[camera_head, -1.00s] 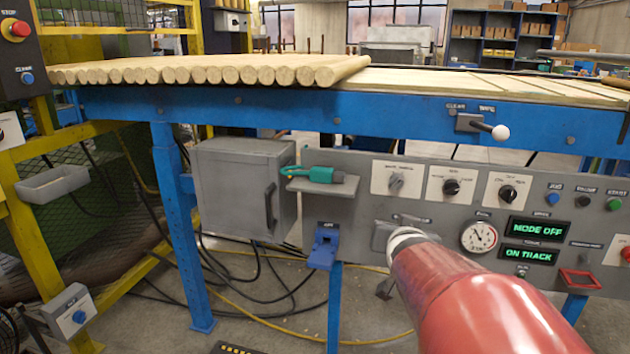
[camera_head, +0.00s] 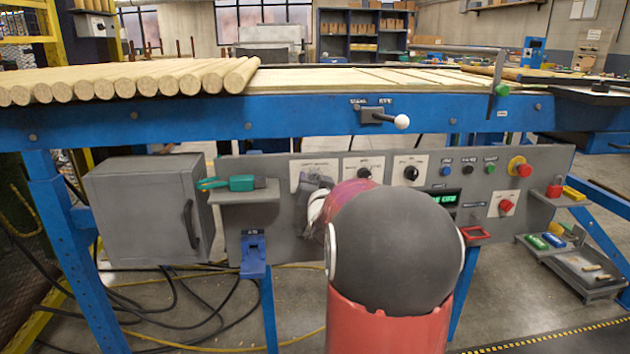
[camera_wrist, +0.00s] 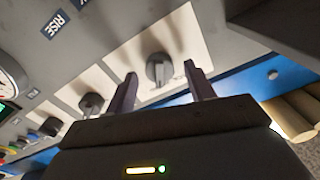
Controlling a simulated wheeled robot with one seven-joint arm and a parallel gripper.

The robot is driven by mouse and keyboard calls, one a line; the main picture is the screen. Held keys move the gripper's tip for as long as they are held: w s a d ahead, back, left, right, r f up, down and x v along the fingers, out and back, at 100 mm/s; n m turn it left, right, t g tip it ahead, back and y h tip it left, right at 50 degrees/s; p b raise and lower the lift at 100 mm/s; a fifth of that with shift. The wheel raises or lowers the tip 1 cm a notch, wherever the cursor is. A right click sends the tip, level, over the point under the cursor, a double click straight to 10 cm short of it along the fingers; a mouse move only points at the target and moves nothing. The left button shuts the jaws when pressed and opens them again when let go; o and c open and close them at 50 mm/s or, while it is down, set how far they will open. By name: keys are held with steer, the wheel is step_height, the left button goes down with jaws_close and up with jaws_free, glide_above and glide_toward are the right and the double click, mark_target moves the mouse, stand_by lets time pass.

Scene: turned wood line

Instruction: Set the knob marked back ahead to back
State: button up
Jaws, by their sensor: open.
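The control panel carries three knobs on white plates. The middle knob (camera_head: 364,172) and right knob (camera_head: 411,173) are black and uncovered. Labels on the plates are too small to read, so I cannot tell which is marked back ahead. In the wrist view a grey knob (camera_wrist: 158,69) shows between the spread fingertips of my gripper (camera_wrist: 160,73). The fingers are open, one on each side; contact is not clear. A darker knob (camera_wrist: 92,103) sits beside it.
A shelf with a green tool (camera_head: 240,183) and a grey cabinet (camera_head: 150,210) are left of the plates. A lever with a white ball (camera_head: 401,122) is above. Buttons and a red emergency stop (camera_head: 520,167) are to the right. My arm hides the gauge.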

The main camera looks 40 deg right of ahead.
steer(key=shift+w+d, duration=0.15)
steer(key=shift+w, duration=0.1)
steer(key=c, duration=1)
